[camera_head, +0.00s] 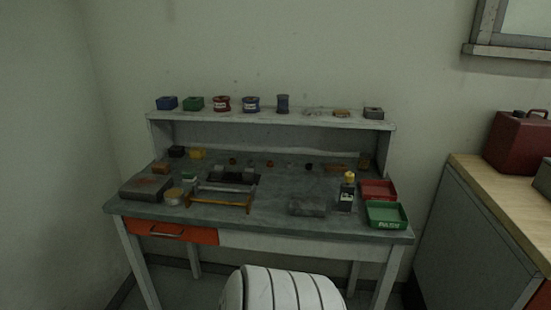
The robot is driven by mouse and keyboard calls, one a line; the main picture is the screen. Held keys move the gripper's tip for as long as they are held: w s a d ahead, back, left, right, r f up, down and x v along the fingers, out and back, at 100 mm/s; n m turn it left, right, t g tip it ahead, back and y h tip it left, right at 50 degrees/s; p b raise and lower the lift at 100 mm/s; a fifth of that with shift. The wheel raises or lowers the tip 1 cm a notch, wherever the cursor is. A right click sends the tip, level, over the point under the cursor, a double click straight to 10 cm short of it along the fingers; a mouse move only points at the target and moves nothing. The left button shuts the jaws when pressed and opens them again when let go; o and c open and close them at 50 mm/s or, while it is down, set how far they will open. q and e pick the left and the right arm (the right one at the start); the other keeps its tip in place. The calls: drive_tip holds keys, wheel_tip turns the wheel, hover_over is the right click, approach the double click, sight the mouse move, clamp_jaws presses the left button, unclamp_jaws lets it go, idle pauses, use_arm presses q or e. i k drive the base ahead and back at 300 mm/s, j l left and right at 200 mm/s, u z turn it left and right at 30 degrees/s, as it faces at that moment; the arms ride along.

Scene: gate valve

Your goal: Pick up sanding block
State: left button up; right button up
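Neither of my grippers is in view. I cannot tell for sure which thing is the sanding block. Several small blocks could be it: a grey block (373,113) at the right end of the raised shelf, a low tan block (341,113) beside it, and an orange-brown block (161,168) at the left of the workbench. A flat dark grey slab (307,207) lies near the bench's front edge, right of centre. All of these rest untouched.
The workbench (270,217) carries a metal frame with a yellow-brown bar (220,201), a dark bottle (347,192), a red tray (379,188) and a green tray (387,215). A grey cabinet with a wooden top (500,190) stands right.

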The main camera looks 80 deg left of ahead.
sight(157, 168)
drive_tip(key=u, duration=3.55)
drive_tip(key=i+z, duration=0.25)
drive_tip(key=i+j+z, duration=0.25)
drive_tip(key=i, duration=0.2)
